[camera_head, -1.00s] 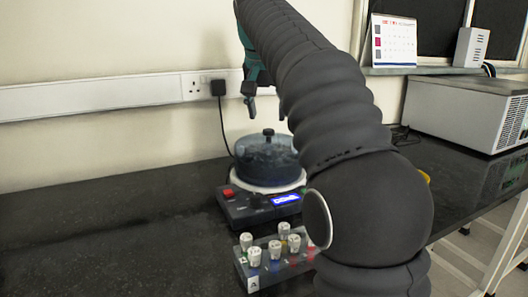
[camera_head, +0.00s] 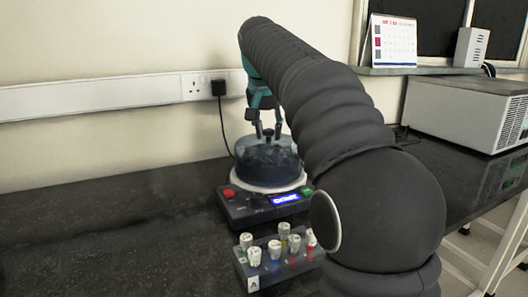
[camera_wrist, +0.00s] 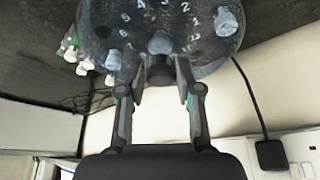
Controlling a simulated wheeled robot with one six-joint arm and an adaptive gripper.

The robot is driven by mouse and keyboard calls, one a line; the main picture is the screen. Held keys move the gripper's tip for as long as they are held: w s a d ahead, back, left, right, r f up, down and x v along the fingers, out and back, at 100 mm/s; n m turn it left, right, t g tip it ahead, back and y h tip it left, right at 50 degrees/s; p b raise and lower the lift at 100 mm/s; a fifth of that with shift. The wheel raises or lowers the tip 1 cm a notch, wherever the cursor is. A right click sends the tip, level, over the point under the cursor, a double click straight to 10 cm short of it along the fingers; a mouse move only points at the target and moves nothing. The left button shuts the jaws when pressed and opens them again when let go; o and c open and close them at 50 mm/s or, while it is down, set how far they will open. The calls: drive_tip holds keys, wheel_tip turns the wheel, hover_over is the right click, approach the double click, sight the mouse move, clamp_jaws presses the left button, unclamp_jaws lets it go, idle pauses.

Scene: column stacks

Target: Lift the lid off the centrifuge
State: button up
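The centrifuge (camera_head: 245,208) stands on the dark bench, with a red button, a green button and a lit blue display on its front. Its translucent round lid (camera_head: 267,164) sits on the pale rim of the body, and numbered positions show through the lid (camera_wrist: 205,50) in the wrist view. My gripper (camera_head: 268,134) points down over the lid's middle. In the wrist view its fingers (camera_wrist: 160,80) stand on either side of the dark lid knob (camera_wrist: 160,72), with narrow gaps showing beside it. The knob is mostly hidden in the head view.
A rack (camera_head: 254,283) with several capped tubes stands in front of the centrifuge. A black plug (camera_head: 218,88) and cable hang on the wall behind. A large pale box-shaped device (camera_head: 465,110) stands to the right. The bench on the left is clear.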

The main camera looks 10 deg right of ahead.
clamp_jaws()
drive_tip(key=shift+r, duration=0.2)
wheel_tip(320, 180, up, 10)
drive_tip(key=shift+f, duration=0.25)
idle(0.7)
